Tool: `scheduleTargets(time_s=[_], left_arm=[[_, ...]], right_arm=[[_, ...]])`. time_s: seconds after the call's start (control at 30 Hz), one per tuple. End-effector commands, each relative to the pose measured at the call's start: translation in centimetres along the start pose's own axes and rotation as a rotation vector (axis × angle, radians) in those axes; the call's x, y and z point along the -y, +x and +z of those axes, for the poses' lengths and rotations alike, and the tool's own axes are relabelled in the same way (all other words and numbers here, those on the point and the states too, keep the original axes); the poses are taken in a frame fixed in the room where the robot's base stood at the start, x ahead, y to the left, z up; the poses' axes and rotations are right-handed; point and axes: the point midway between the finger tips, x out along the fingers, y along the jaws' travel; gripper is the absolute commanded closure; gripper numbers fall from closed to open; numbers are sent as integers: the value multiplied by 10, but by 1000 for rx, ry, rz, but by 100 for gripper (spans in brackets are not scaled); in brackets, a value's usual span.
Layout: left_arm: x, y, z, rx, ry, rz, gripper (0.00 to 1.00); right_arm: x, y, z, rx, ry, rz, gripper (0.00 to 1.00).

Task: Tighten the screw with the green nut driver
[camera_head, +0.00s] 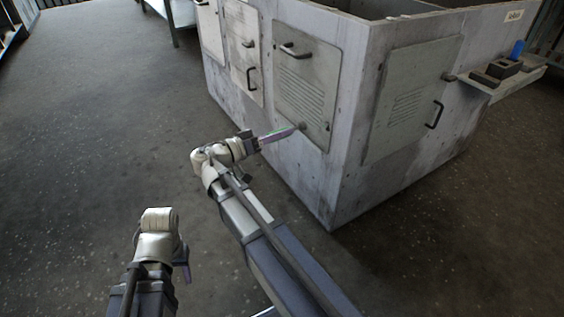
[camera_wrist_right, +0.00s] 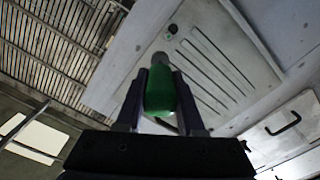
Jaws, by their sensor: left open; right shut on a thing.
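My right gripper (camera_head: 282,134) is shut on the green nut driver (camera_wrist_right: 160,92), whose green handle sits between the two fingers in the right wrist view. The driver's grey end (camera_wrist_right: 161,60) points away from the gripper toward the louvred panel (camera_head: 305,98). In the head view the gripper's tip is close to a small round fastener (camera_head: 302,126) at the panel's lower edge. A small round spot, likely a screw (camera_wrist_right: 172,29), shows just beyond the driver's end. I cannot tell whether they touch. My left gripper (camera_head: 184,269) is open and empty, low over the floor.
The grey housing (camera_head: 345,190) carries more panels with handles. A shelf (camera_head: 520,84) on its right side holds dark blocks (camera_head: 497,72) and a blue item (camera_head: 517,49). A table (camera_head: 176,14) stands behind. The floor on the left is clear.

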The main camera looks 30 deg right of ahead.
Motion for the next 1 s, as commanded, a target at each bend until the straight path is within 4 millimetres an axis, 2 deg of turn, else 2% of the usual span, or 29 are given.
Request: scheduleTargets(time_s=[0.03,0.13,0.47,1.0], left_arm=[[-2,22,-1,0,-1,0,50],[-3,31,-2,-1,-2,0,50],[-3,29,-2,-1,-2,1,50],[-3,30,-2,-1,-2,0,50]], right_arm=[[12,3,19,0,0,1,100],[17,6,26,0,0,1,100],[16,12,25,0,0,2,100],[16,56,25,0,0,2,100]])
